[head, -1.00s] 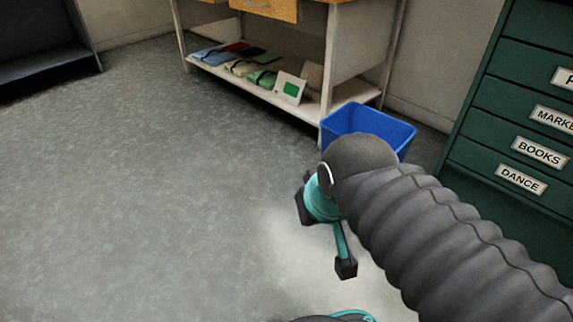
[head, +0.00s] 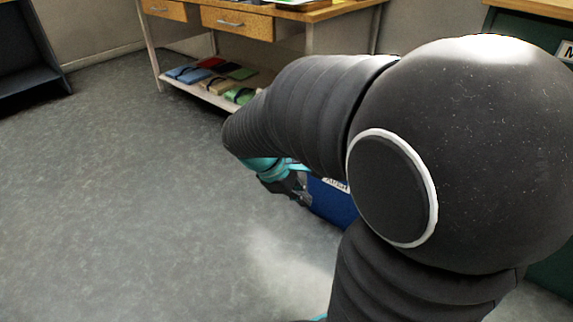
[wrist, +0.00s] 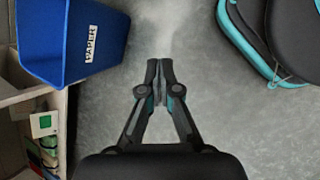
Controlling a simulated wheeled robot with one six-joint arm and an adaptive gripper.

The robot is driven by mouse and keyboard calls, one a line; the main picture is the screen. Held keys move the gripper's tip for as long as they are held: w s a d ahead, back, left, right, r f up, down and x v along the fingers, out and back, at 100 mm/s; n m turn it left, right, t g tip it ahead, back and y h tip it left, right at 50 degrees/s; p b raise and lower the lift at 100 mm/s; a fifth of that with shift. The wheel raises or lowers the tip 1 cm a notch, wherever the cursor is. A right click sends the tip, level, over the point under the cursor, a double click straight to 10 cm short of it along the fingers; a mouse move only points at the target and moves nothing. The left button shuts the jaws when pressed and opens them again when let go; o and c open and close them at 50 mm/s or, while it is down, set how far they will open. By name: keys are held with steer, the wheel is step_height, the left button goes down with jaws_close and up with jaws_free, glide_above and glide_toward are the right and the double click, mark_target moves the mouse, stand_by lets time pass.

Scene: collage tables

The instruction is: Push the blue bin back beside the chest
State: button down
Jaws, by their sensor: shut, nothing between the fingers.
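The blue bin (head: 333,205) stands on the floor by the right end of the wooden-topped table. My arm hides most of it in the head view. In the wrist view the bin (wrist: 62,38) is at the upper left, its white PAPER label facing the gripper side. My gripper (head: 290,190) is low, just left of the bin in the head view. In the wrist view its fingertips (wrist: 160,76) are together and empty, with a floor gap between them and the bin. The green chest (head: 548,278) is at the right edge, mostly hidden behind my arm.
A dark shelf unit (head: 30,75) stands at the far left. The floor (head: 120,200) at left is clear.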

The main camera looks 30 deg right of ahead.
steer(key=w+d+f+n+g+h+p, duration=0.2)
steer(key=w+d+f+n+h+p, duration=0.1)
steer(key=w+d+f+n+h, duration=0.95)
steer(key=w+f+n+t+y+p, duration=0.15)
steer(key=f+n+t, duration=0.35)
steer(key=f+n, duration=0.6)
steer(key=w+f+n+t+p, duration=0.1)
steer(key=w+f+n+t, duration=0.25)
steer(key=f+n, duration=0.7)
steer(key=w+d+f+m, duration=0.1)
steer(key=w+d, duration=0.1)
steer(key=d, duration=0.4)
steer(key=w+d+f+m, duration=0.1)
steer(key=w+d, duration=0.1)
steer(key=d, duration=0.4)
steer(key=shift+f+t, duration=0.35)
steer(key=shift+f, duration=0.05)
steer(key=shift+w+d+b, duration=0.1)
steer(key=shift+w+b, duration=0.05)
steer(key=shift+b, duration=0.15)
